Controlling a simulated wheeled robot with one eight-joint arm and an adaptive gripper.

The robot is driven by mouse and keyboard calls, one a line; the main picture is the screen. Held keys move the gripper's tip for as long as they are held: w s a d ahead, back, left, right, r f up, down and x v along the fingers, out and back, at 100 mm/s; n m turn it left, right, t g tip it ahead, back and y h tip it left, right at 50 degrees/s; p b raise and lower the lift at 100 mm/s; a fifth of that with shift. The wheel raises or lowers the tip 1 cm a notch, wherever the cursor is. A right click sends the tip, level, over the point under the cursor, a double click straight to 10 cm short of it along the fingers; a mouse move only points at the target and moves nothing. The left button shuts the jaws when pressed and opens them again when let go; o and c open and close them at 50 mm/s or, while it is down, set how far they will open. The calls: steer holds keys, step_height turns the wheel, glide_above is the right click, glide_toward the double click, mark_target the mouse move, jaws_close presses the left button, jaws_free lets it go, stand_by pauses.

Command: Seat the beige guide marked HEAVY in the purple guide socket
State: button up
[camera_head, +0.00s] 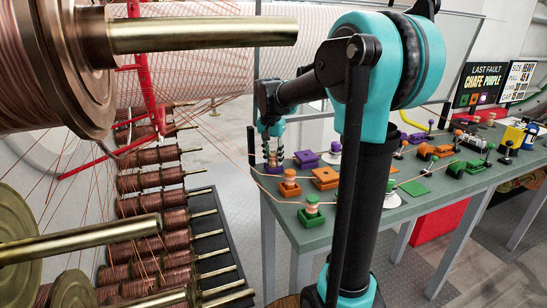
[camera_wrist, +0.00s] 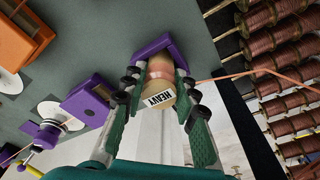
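The beige guide (camera_wrist: 160,86), with HEAVY on its end label, is between the two green fingers of my gripper (camera_wrist: 158,82) in the wrist view. The finger pads lie close against both its sides, and the grip looks shut on it. The purple guide socket (camera_wrist: 151,47) is right behind the guide's far end. I cannot tell whether the guide is fully down in it. In the head view my gripper (camera_head: 271,143) points down at the far left corner of the bench, right over the purple socket (camera_head: 273,169).
The green bench (camera_head: 350,215) holds orange (camera_head: 289,184) and green (camera_head: 311,212) socket blocks with guides, and another purple block (camera_head: 306,160). A copper strand (camera_wrist: 240,75) runs right from the guide. Racked copper spools (camera_head: 150,181) stand left of the bench.

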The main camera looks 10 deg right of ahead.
steer(key=o, duration=0.4)
steer(key=r, duration=0.4)
steer(key=s+r, duration=0.1)
steer(key=r, duration=0.3)
steer(key=a+r, duration=0.1)
steer(key=r, duration=0.3)
steer(key=shift+s+r, duration=0.1)
steer(key=shift+s, duration=0.15)
